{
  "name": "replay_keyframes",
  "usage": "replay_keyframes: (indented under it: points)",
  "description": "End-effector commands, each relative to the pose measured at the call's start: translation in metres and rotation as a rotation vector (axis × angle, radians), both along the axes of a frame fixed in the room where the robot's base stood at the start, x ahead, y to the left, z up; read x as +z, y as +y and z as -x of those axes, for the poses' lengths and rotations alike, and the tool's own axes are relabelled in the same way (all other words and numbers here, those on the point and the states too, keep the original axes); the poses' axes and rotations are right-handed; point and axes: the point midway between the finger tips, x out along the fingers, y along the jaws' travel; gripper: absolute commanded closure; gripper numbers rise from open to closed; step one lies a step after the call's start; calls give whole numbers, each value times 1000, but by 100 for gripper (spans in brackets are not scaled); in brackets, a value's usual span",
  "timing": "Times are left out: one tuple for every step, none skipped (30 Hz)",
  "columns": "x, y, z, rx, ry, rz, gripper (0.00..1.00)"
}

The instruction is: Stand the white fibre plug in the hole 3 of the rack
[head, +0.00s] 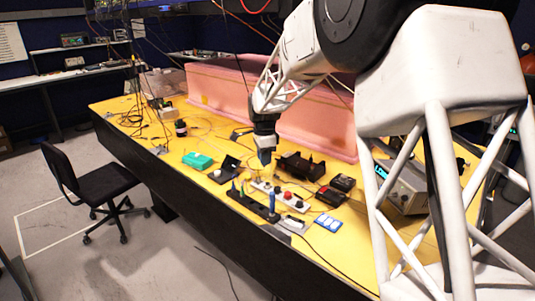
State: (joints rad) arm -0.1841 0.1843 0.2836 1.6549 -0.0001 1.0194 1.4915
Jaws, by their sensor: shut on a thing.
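My gripper (264,157) points down over the yellow table, above and behind the rack. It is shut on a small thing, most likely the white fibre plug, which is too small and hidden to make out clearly. The rack (252,206) looks like a long, low black strip near the table's front edge. An upright blue piece (271,203) stands towards its right end, and a small green piece (234,187) shows near its left end. The gripper is apart from the rack. The hole numbers cannot be read.
A white strip with red and black knobs (279,193) lies just behind the rack. Pink foam walls (312,128) stand behind.

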Motion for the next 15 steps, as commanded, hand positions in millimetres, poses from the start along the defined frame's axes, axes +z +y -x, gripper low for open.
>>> replay_keyframes:
  points:
    - [-2, 6, 9, 3, 0, 0, 100]
    - [-3, 10, 13, 3, -1, 0, 100]
    - [-6, 15, 21, 3, -1, 0, 100]
    - [-8, 18, 26, 3, 0, 0, 100]
    - [-10, 22, 32, 3, 0, 0, 100]
    - [-13, 26, 39, 4, 0, 0, 100]
    - [-15, 30, 45, 4, 0, 0, 100]
    - [-17, 33, 50, 3, 0, 0, 100]
    - [-19, 36, 56, 2, 0, 0, 100]
    - [-21, 38, 60, 2, 0, 0, 100]
    - [-22, 40, 64, 3, 0, 0, 100]
    - [-23, 43, 68, 3, 0, 0, 100]
    - [-24, 44, 71, 3, -1, 0, 100]
    - [-25, 46, 73, 2, -1, 0, 100]
    - [-26, 47, 75, 2, -1, 0, 100]
